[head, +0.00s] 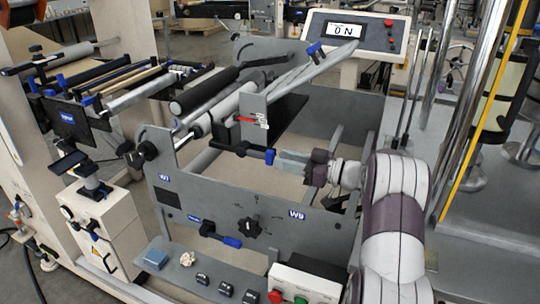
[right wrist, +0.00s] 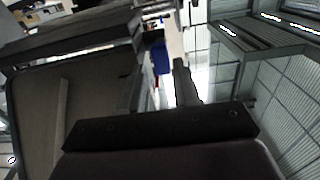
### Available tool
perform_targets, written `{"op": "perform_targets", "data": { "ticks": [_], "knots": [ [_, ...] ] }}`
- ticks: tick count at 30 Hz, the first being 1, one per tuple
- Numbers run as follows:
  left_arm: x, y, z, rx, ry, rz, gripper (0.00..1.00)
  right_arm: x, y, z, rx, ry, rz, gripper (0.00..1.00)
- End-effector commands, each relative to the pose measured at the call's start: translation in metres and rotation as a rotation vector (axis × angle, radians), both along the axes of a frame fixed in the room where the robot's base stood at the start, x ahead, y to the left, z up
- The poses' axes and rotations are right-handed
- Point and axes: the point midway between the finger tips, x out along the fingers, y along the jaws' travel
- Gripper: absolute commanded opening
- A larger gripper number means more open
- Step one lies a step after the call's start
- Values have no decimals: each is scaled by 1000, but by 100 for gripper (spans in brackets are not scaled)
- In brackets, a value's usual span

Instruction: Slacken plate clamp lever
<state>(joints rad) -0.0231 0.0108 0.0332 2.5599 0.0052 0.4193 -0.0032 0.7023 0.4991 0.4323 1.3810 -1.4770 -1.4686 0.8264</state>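A dark lever (head: 235,149) with a blue grip (head: 270,156) sits at the top edge of the grey machine plate, below an upright grey bracket. I take it for the plate clamp lever, though no label shows on it. My right gripper (head: 284,160) reaches in from the right with its fingertips at the blue grip. In the right wrist view a blue piece (right wrist: 162,58) shows between and beyond the fingers (right wrist: 160,88), which stand apart. I cannot tell whether they touch the grip. My left gripper is not in view.
A grey front plate (head: 215,200) carries a black star knob (head: 248,228) and another blue-ended lever (head: 232,242). A roller (head: 205,90) lies behind the bracket. A control box (head: 305,284) with red and green buttons stands in front.

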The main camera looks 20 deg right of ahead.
Motion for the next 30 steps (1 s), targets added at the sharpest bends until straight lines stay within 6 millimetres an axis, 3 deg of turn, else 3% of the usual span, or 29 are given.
{"op": "perform_targets", "data": {
  "ticks": [6, 16, 17, 19, 20, 26, 30],
  "knots": [
    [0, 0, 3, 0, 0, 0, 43, 29, 26, 1, -1, -1, 0, 32],
    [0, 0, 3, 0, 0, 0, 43, 35, 31, 0, -1, -1, -2, 32],
    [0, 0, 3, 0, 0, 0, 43, 35, 31, 0, -1, -1, -2, 29],
    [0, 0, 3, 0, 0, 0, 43, 35, 31, 0, -1, -1, -2, 6],
    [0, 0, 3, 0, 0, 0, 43, 35, 31, 0, -1, -1, -2, 0],
    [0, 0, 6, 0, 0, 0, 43, 35, 31, 2, -5, 2, -2, 0],
    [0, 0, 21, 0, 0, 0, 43, 35, 31, 9, -25, 26, -3, 0]
  ]
}}
